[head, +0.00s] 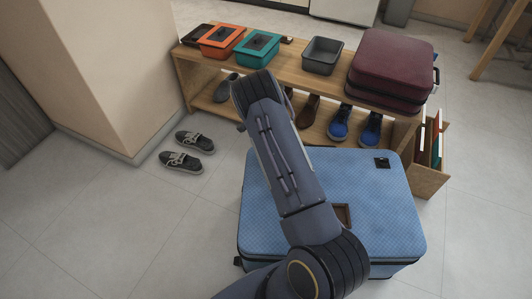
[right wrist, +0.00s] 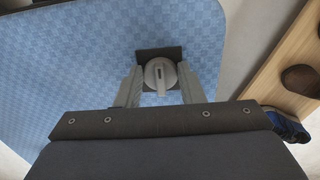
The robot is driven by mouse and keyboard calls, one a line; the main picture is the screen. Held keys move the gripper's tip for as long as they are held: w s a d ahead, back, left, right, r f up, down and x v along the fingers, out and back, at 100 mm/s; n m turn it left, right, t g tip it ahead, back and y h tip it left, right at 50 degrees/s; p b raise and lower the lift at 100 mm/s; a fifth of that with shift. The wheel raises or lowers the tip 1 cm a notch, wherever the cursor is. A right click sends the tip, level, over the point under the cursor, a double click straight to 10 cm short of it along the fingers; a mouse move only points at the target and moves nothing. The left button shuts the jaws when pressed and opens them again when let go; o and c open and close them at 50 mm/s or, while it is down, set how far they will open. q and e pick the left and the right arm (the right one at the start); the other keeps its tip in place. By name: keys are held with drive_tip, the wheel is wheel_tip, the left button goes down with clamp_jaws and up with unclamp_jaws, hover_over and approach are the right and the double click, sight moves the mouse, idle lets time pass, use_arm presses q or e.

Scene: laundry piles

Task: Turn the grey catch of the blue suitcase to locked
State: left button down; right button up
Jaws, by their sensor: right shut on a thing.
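The blue suitcase (head: 395,215) lies flat on the floor in the head view, with its checked lid up. It also fills much of the right wrist view (right wrist: 70,70). The grey catch (right wrist: 159,70) is a round knob with a narrow bar on a dark plate near the lid's edge; the bar points down in the right wrist view. My right gripper (right wrist: 159,78) is shut on the catch, one finger on each side. In the head view my arm covers this gripper and the catch. My left gripper is not in view.
A wooden bench (head: 300,78) stands behind the suitcase, with a maroon suitcase (head: 392,65), a grey bin (head: 322,55) and lidded boxes on top. Blue shoes (head: 340,122) sit on its lower shelf. Dark shoes (head: 183,160) lie on open floor at the left.

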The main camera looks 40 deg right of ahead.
idle(0.4)
drive_tip(key=o, duration=1)
wheel_tip(320, 180, up, 7)
drive_tip(key=shift+r+p, duration=0.1)
drive_tip(key=shift+p, duration=1.1)
drive_tip(key=shift+r, duration=0.3)
